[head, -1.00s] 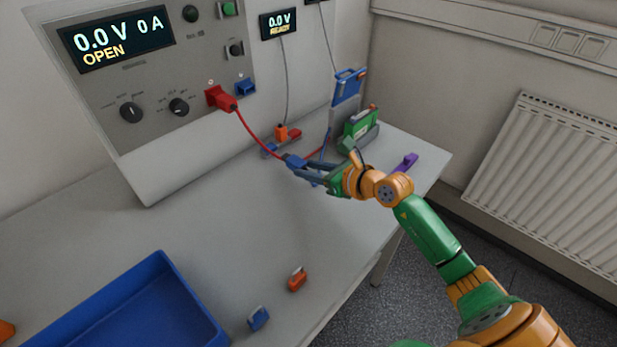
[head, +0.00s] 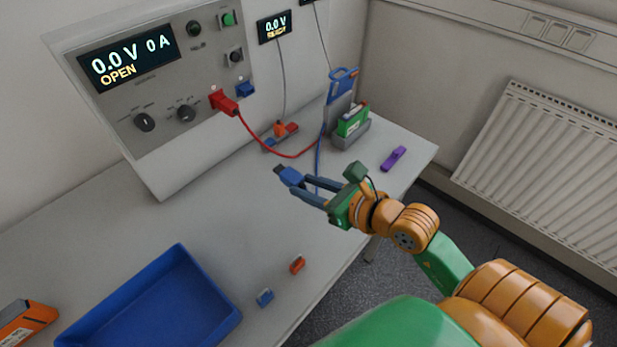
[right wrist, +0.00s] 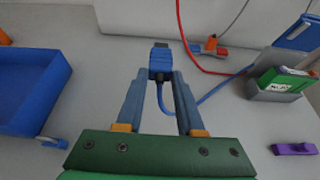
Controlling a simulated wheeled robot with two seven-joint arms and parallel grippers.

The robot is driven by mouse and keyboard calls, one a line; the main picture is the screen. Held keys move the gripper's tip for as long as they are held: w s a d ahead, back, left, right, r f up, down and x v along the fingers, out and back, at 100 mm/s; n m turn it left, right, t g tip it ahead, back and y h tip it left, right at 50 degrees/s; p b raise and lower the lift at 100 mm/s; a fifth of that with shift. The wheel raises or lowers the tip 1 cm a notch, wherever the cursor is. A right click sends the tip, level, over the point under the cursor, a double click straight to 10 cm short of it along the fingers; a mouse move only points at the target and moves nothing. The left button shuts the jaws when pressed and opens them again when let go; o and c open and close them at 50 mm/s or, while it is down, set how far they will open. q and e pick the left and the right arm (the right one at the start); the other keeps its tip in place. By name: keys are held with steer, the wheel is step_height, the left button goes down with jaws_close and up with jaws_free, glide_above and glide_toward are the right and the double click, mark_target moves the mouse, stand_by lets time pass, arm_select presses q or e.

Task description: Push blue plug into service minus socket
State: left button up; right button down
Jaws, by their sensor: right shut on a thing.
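The blue plug (head: 290,177) is held between the fingertips of my right gripper (head: 301,185), above the table. Its dark tip points up and left in the head view, towards the cycler panel. In the right wrist view the plug (right wrist: 161,62) sits between the two fingers, tip facing away from me. Its blue cable (head: 318,160) runs back towards the holder on the right. A blue socket (head: 245,89) is on the grey panel, right of the red plug (head: 223,102); the held plug is well apart from it. My left gripper is not in view.
A red cable (head: 262,143) droops from the red plug across the space before the panel. A grey holder with a green pack (head: 353,121) stands behind right. A blue tray (head: 178,258), small orange (head: 297,264) and blue (head: 265,297) pieces and a purple piece (head: 393,158) lie on the table.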

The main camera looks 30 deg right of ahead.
steer(key=w+d+r+b, duration=0.1)
steer(key=w+r, duration=0.1)
steer(key=w, duration=0.8)
steer(key=w+d+r+b, duration=0.2)
steer(key=w, duration=0.9)
steer(key=shift+w+d+r, duration=0.15)
steer(key=shift+w+d, duration=0.05)
stand_by(0.5)
steer(key=shift+w+a+b, duration=0.25)
steer(key=shift+w, duration=0.5)
steer(key=shift+w+a+b, duration=0.2)
steer(key=shift+w+a, duration=0.05)
steer(key=shift+w, duration=0.45)
stand_by(1.7)
steer(key=shift+c, duration=2.2)
jaws_free()
steer(key=shift+s, duration=0.1)
